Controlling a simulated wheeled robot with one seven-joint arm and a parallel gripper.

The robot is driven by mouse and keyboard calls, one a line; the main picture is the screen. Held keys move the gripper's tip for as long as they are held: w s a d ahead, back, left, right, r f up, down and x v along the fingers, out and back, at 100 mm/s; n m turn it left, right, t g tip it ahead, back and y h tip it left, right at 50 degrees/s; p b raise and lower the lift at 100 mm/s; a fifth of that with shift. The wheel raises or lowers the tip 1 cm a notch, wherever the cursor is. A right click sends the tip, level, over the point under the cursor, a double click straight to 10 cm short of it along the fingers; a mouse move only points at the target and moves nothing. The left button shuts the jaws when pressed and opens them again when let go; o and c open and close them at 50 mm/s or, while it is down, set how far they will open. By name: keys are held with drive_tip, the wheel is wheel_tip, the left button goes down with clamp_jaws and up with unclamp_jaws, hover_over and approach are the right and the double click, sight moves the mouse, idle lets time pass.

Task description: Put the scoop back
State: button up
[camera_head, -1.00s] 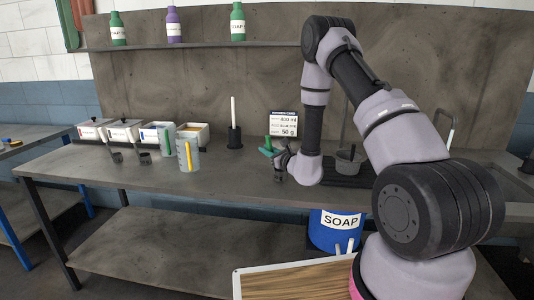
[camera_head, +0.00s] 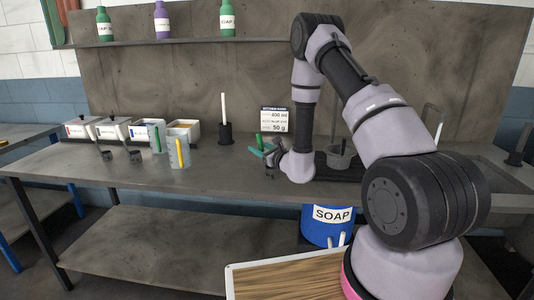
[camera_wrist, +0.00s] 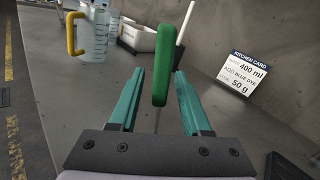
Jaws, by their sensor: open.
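The scoop with a green handle (camera_wrist: 172,55) stands upright in the wrist view, with a thin dark stem below it. Its lower end is hidden by my gripper. My gripper (camera_wrist: 160,85) has its two teal fingers spread wide, one on each side of the stem, with visible gaps. In the head view the green handle (camera_head: 260,142) rises just beyond my gripper (camera_head: 268,155), over the bench right of centre. Whether the scoop rests on the bench cannot be told.
White labelled bins (camera_head: 114,128) stand at the bench's left, with dark scoops (camera_head: 135,155) and a yellow-handled beaker (camera_head: 179,152) before them. A black holder with a white rod (camera_head: 224,130) and the kitchen card (camera_head: 274,121) stand nearby. A grey pot (camera_head: 340,158) stands right of my gripper.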

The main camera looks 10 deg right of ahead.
drive_tip(key=v, duration=1.1)
drive_tip(key=s+a+r+n+g+y, duration=0.2)
drive_tip(key=a+r+n+g+y, duration=0.15)
drive_tip(key=r, duration=0.35)
drive_tip(key=s+a+r+n+g+y, duration=0.25)
drive_tip(key=a+r+n+y, duration=0.2)
drive_tip(key=r, duration=0.25)
drive_tip(key=s+a+r+n+g+h, duration=0.1)
drive_tip(key=s+a+r+n+g, duration=0.1)
drive_tip(key=s+r+n+g, duration=0.5)
drive_tip(key=s+a+r+n+g+h, duration=0.2)
drive_tip(key=s+n+g, duration=0.15)
drive_tip(key=s, duration=0.65)
drive_tip(key=s+d+r+n+t+h, duration=0.2)
drive_tip(key=s+d+r+t+h, duration=0.1)
drive_tip(key=d, duration=0.5)
drive_tip(key=s+d+r+n+t+h, duration=0.3)
drive_tip(key=d+r+t+h, duration=0.1)
drive_tip(key=d+h, duration=0.4)
drive_tip(key=shift+d+r+t, duration=0.35)
drive_tip(key=shift+r, duration=0.15)
